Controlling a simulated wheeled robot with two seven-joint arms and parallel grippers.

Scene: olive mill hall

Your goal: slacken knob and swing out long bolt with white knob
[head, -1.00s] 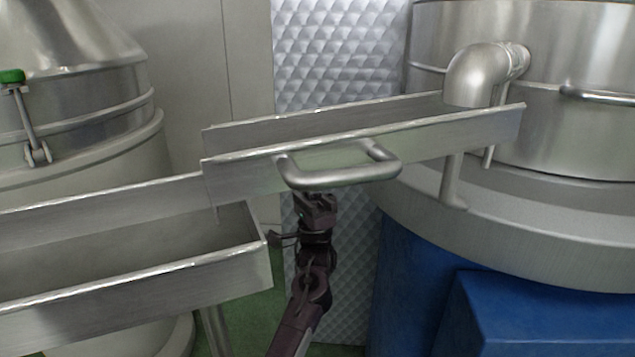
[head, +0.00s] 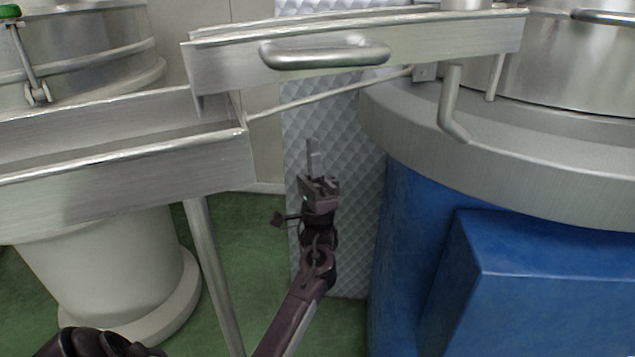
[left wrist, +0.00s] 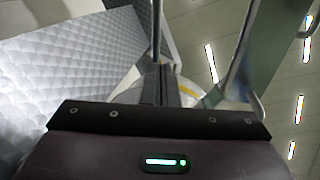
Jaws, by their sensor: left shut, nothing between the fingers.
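My left gripper (head: 312,152) is in the middle of the head view, pointing up, with its thin fingers shut and empty. It is below the upper metal chute and apart from it. In the left wrist view its closed fingers (left wrist: 160,85) point away from the camera, with a blurred whitish shape behind them that I cannot identify. A bolt (head: 25,62) with a green knob (head: 9,11) stands on the left steel vessel, at the top left of the head view. I see no white knob or its long bolt in either view.
The upper chute (head: 230,62) has a bar handle (head: 325,55) above my gripper. A lower trough (head: 120,172) on a leg (head: 212,270) is to the left. A blue block (head: 540,300) and a round steel vessel (head: 575,70) stand right. Green floor is open below.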

